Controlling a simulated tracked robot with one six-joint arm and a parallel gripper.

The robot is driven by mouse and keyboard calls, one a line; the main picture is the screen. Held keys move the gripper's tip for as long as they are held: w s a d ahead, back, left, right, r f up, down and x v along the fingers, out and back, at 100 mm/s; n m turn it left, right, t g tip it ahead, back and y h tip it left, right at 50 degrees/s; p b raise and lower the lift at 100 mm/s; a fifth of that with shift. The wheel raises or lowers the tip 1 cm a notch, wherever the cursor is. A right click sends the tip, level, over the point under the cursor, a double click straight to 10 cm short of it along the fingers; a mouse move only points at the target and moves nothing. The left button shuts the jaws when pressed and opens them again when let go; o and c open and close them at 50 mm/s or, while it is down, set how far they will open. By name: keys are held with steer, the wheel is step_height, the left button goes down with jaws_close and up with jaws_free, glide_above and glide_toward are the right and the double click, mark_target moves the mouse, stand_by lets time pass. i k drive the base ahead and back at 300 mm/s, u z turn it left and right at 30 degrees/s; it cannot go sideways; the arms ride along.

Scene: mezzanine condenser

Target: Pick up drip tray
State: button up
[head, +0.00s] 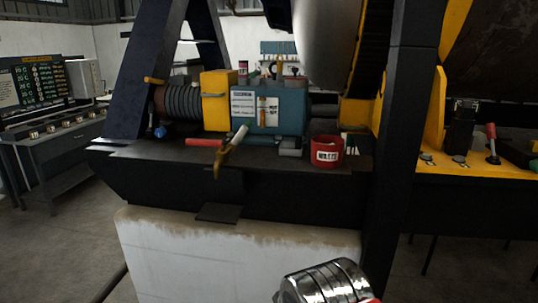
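A small flat dark plate (218,212), which looks like the drip tray, juts from the front of the black base just above the pale block. A brass tap with a pale handle (232,145) hangs over the base's edge, above the plate. A shiny ringed metal part with a bit of red shows at the bottom edge, right of the plate and apart from it; it seems to be part of my arm. No gripper fingers show.
A dark post (390,150) rises to the right of the plate. A pale block (200,260) is below. A control desk (55,140) stands at left, with open floor before it.

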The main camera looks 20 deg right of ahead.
mark_target(291, 145)
steer(key=u, duration=0.5)
steer(key=k, duration=0.7)
steer(key=u, duration=0.65)
steer(key=i, duration=1.35)
steer(key=z, duration=0.6)
steer(key=i, duration=0.55)
steer(key=z, duration=0.65)
steer(key=i, duration=0.5)
steer(key=z, duration=0.75)
